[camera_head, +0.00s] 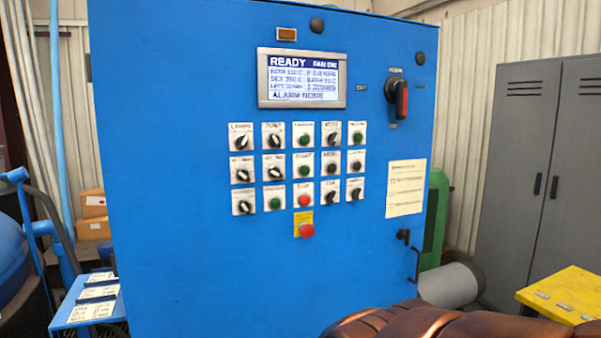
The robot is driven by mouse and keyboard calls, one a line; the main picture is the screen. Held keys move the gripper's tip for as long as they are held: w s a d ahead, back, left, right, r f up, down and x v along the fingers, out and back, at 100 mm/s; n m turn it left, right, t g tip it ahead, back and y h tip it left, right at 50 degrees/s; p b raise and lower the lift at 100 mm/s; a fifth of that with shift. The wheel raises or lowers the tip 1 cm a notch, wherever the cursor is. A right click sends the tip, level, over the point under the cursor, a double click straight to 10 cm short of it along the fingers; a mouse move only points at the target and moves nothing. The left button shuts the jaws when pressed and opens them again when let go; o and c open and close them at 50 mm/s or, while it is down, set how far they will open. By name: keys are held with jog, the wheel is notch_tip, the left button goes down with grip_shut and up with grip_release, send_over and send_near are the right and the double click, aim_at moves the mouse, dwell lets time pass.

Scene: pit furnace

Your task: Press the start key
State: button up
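A blue control cabinet (180,120) fills the middle of the view. Its front has three rows of keys and black knobs with small white labels. Several keys are green: one in the top row middle (305,140), one at top right (357,138), one in the centre (303,169) and one in the bottom row (275,203). A red key (304,200) sits below the centre green one. The labels are too blurred to tell surely which is the start key. The display (303,78) reads READY and ALARM NONE. My gripper is not in view.
A red mushroom button (307,230) on a yellow plate sits below the keys. A red-handled rotary switch (401,99) and a paper sheet (406,188) are to the right. Grey lockers (500,150) and a yellow surface (570,293) stand at right.

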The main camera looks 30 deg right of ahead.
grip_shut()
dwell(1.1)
